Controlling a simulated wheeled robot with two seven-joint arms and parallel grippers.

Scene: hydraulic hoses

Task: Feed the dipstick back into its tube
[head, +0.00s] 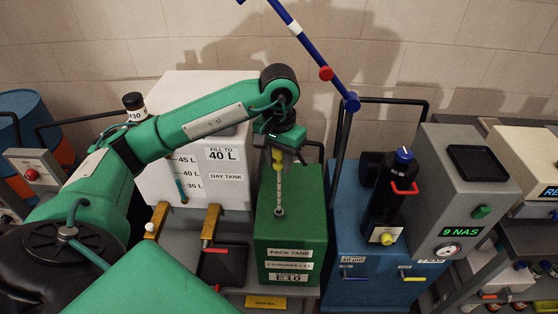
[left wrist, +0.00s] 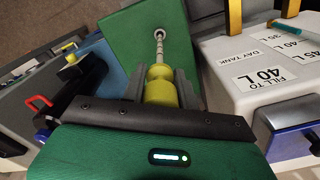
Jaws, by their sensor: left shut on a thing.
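My left gripper (head: 278,154) is above the green pack tank (head: 290,238), pointing down. It is shut on the yellow handle of the dipstick (head: 279,185); the handle also shows between the fingers in the left wrist view (left wrist: 160,88). The dipstick's pale, marked rod hangs nearly upright below the handle. Its lower end meets the round tube mouth (left wrist: 159,33) on the tank's top. The tip looks to be at or just inside the mouth; how deep I cannot tell. Much of the rod shows above the tank. My right gripper is out of view.
The white day tank (head: 190,95) stands to the left, close behind my left arm. A blue unit (head: 350,215) with a black filter (head: 385,205) and a grey box (head: 470,190) stand to the right. A blue bar (head: 305,42) slants above the tanks.

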